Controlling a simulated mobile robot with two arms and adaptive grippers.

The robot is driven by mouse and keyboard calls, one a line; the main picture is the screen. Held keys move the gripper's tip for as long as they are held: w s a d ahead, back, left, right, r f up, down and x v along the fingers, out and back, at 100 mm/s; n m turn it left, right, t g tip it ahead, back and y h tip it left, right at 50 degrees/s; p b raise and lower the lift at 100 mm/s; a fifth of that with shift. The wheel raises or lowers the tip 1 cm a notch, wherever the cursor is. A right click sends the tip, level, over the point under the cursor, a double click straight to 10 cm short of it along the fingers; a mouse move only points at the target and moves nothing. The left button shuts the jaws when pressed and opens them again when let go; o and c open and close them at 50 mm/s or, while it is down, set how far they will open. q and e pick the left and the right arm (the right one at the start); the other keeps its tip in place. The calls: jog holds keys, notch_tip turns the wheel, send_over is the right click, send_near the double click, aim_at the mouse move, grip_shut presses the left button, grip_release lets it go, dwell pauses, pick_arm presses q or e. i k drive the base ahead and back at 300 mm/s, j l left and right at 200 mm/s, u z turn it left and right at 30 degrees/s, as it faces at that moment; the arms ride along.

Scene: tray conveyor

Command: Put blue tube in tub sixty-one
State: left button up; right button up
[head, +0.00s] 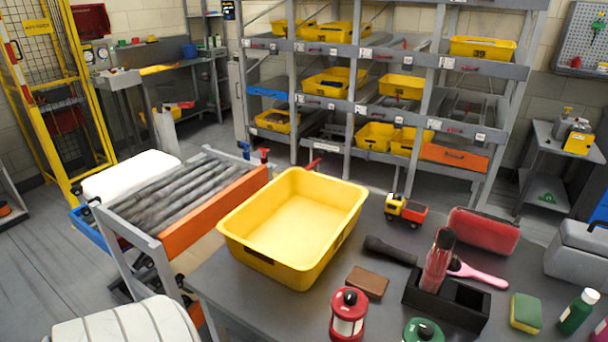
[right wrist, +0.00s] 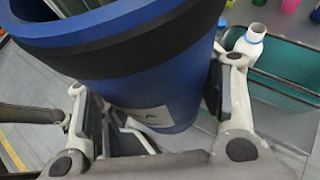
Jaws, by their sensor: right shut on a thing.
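In the right wrist view a large blue tube (right wrist: 160,95) with a black band and a small white label fills the upper middle. It looks open at the top and hollow. My right gripper (right wrist: 150,108) has a finger on each side of it and is shut on it. In the head view neither gripper nor the blue tube shows. A large empty yellow tub (head: 262,258) stands at the table's back left corner. Smaller yellow tubs stand on the rack, including one at the upper right (head: 482,48) and one lower down (head: 376,136). I cannot read any tub number.
The grey table (head: 240,300) holds a toy truck (head: 406,210), a red case (head: 483,231), a black holder (head: 445,298), a brown block (head: 367,282) and lanterns. A roller conveyor (head: 180,205) stands left of the tub.

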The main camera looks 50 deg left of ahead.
aim_at(295, 226)
jog(key=j+u, duration=0.15)
jog(key=j, duration=0.25)
jog(key=j+u, duration=0.15)
jog(key=j, duration=0.25)
jog(key=i+j+u, duration=0.15)
jog(key=j, duration=0.25)
jog(key=j+u, duration=0.15)
jog(key=j, duration=0.3)
jog(key=i+j+u, duration=0.15)
jog(key=j, duration=0.25)
jog(key=j+u, duration=0.2)
jog(key=j, duration=0.15)
jog(key=i+j+u, duration=0.15)
jog(key=j, duration=0.2)
